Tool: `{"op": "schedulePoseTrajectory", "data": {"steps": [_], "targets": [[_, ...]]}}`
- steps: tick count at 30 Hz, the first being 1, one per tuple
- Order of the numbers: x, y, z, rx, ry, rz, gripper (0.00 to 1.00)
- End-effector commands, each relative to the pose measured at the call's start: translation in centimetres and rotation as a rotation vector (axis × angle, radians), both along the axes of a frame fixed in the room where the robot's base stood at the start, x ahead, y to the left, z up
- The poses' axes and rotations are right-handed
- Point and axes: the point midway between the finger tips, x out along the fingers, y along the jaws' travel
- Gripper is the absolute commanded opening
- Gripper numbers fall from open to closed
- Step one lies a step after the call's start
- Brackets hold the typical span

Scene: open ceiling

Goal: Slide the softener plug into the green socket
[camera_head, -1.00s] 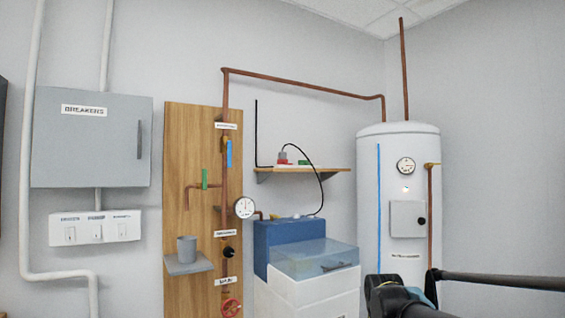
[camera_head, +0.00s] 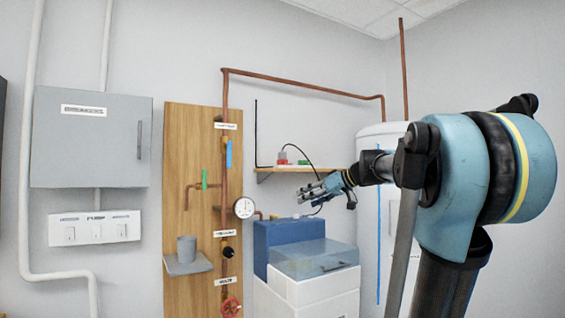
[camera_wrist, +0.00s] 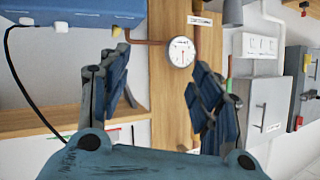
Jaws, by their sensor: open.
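The softener plug (camera_head: 282,154) is a small grey body on the wall shelf, standing at the red socket. A black cord runs from it down to the blue softener top (camera_head: 285,231). The green socket (camera_head: 303,162) is just right of it on the shelf. My gripper (camera_head: 304,195) is open and empty, appearing in front of and below the shelf, fingers pointing left. In the wrist view, its two spread fingers (camera_wrist: 158,78) have nothing between them. The cord (camera_wrist: 15,75) shows at the left there; I cannot make out the plug.
The wooden shelf (camera_head: 270,174) has a black upright at its left end. The softener's clear lid (camera_head: 312,260) lies below my gripper. A pipe board (camera_head: 180,130) with a round gauge (camera_head: 244,208) stands left. The white tank (camera_head: 368,215) is behind my arm.

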Motion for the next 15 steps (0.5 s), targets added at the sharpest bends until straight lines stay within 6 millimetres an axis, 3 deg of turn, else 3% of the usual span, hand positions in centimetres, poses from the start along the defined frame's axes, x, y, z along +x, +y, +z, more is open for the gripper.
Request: {"op": "schedulePoseTrajectory", "data": {"steps": [1,3,6,10,15], "targets": [[2.3,0.0,3.1,0.036,-0.062,0.004,0.58],[5.0,-0.2,7.1,0.081,-0.157,0.006,0.58],[8.2,-0.6,12.0,0.134,-0.273,-0.003,0.58],[11.0,-1.4,16.3,0.179,-0.381,-0.022,0.58],[12.7,-1.8,18.7,0.2,-0.444,-0.038,0.58]]}}
